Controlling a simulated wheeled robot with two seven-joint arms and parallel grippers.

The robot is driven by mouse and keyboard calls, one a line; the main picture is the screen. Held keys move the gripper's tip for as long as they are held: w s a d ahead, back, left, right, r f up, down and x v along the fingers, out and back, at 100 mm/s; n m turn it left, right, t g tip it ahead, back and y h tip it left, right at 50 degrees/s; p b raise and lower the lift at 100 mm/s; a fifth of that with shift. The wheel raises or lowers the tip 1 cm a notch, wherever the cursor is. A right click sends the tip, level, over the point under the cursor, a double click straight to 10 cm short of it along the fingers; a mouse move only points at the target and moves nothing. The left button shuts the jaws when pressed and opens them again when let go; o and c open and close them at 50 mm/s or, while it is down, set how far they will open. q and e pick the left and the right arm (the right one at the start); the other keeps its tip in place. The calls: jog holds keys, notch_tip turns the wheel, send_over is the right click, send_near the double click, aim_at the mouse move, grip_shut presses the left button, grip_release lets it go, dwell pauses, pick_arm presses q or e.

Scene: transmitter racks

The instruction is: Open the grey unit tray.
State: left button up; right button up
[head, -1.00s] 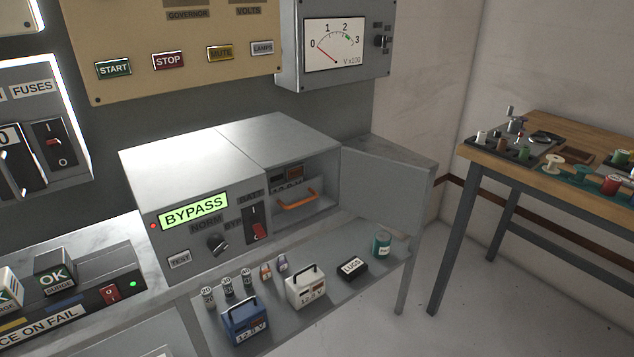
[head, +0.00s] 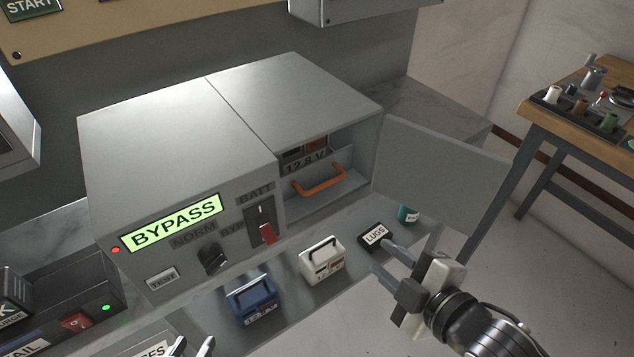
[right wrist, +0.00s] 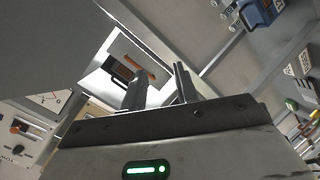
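The grey unit (head: 150,140) stands on the counter with a lit BYPASS display. Its right bay is open, with the grey door (head: 440,175) swung out to the right. Inside the bay is a tray with an orange handle (head: 320,184) and a 12.8 V label behind it. The handle also shows in the right wrist view (right wrist: 138,68), beyond the fingers. My right gripper (head: 388,262) is open and empty, below and right of the handle, in front of the door.
On the shelf below the bay are a blue battery (head: 250,300), a white battery (head: 322,260), a black LUGS box (head: 374,235) and a green can (head: 408,214). A red switch (head: 267,232) is on the unit's front. A wooden bench (head: 570,125) stands at the right.

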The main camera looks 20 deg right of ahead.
notch_tip(320, 180, up, 6)
jog(key=n+t+y, duration=0.1)
jog(key=n, duration=0.6)
send_near(326, 186)
jog(key=shift+n, duration=0.3)
jog(key=x, duration=0.9)
jog(key=shift+s, duration=0.1)
grip_shut()
